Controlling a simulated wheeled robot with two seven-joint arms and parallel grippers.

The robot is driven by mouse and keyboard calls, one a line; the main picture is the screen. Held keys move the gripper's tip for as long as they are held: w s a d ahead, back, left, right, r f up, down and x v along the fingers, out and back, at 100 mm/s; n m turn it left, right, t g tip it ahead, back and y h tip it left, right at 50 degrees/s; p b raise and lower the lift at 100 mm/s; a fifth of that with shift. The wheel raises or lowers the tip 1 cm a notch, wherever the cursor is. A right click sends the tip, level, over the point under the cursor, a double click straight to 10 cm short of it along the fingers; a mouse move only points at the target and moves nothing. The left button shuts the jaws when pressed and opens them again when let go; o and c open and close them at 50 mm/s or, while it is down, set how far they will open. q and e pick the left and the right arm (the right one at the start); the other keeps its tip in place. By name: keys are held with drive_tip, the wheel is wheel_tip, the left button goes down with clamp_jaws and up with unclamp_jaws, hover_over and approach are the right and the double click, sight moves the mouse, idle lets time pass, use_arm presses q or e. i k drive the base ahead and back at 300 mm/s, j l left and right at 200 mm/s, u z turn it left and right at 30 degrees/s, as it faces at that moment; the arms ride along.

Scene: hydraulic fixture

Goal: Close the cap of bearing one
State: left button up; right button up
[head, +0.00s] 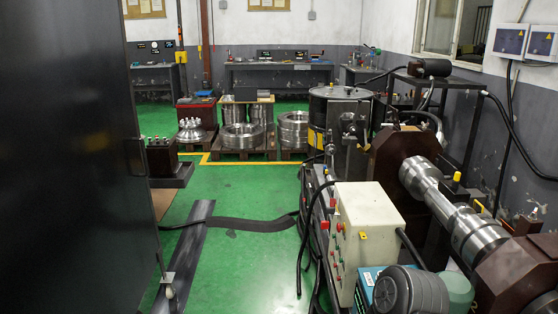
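A hydraulic fixture stands at the right, with a shiny metal shaft (455,222) running between a dark brown housing (400,160) farther back and another brown housing (515,280) nearer to me. I cannot tell which part is bearing one or its cap, or whether the cap is open. Neither of my grippers is in view.
A large dark panel (70,160) fills the left foreground. A cream control box (365,230) with buttons stands before the shaft. Green floor (245,190) is clear in the middle, crossed by a black cable strip (245,224). Metal rings (242,137) sit on pallets behind.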

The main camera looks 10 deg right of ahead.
sight(393, 113)
drive_tip(key=i+z, duration=0.45)
drive_tip(key=i+j+z, duration=0.15)
drive_tip(key=i+z, duration=0.2)
drive_tip(key=z, duration=0.15)
drive_tip(key=i+j+z, duration=0.3)
drive_tip(key=z, duration=0.15)
drive_tip(key=i, duration=0.1)
